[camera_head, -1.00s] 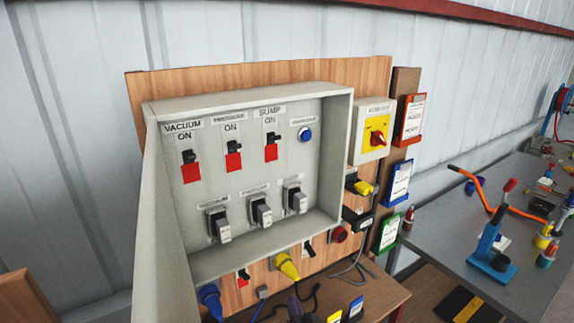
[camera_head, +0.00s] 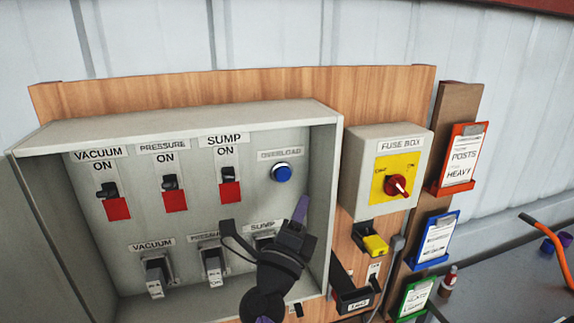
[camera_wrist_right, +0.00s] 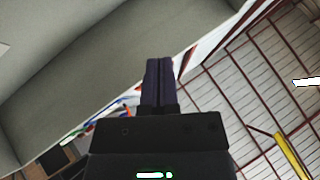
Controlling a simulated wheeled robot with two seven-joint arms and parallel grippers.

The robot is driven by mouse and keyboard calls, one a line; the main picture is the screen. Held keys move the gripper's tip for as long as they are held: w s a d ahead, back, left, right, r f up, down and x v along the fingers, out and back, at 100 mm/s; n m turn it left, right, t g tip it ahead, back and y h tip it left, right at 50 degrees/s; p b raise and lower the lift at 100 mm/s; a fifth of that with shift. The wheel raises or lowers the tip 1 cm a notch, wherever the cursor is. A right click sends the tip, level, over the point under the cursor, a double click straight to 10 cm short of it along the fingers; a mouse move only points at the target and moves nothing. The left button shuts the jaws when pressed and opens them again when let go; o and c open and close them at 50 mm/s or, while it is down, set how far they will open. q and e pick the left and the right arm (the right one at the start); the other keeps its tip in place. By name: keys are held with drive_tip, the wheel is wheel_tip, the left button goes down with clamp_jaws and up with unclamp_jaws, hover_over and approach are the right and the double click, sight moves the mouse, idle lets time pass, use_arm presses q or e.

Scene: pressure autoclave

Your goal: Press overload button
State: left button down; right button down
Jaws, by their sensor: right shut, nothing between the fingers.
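The blue round overload button (camera_head: 281,172) sits at the upper right inside the open grey control box (camera_head: 200,113), under a label reading OVERLOAD. My right gripper (camera_head: 300,208) is in front of the box, below and slightly right of the button in the head view. Its fingers are shut and point up, with nothing between them. A gap shows between the fingertips and the button in the picture; the depth is hard to judge. In the right wrist view the closed dark fingers (camera_wrist_right: 158,82) point away from the camera, and the button is not visible. My left gripper is not in view.
Vacuum, pressure and sump switches (camera_head: 170,183) line the box left of the button. Lower plugs include one partly behind my gripper. The box's right side wall stands close to the gripper. A fuse box (camera_head: 388,165) with a red knob and coloured clipboards (camera_head: 462,160) are further right.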

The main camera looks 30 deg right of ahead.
sight(283, 174)
drive_tip(key=shift+w+d+b, duration=0.25)
drive_tip(key=shift+w+b, duration=0.7)
drive_tip(key=shift+w, duration=0.35)
drive_tip(key=shift+w+d+b, duration=0.25)
drive_tip(key=shift+w+b, duration=0.75)
drive_tip(key=shift+w, duration=0.3)
drive_tip(key=shift+w+d+b, duration=0.25)
drive_tip(key=shift+w+b, duration=0.7)
drive_tip(key=shift+w, duration=0.35)
drive_tip(key=shift+r, duration=0.1)
drive_tip(key=shift+w+b, duration=0.4)
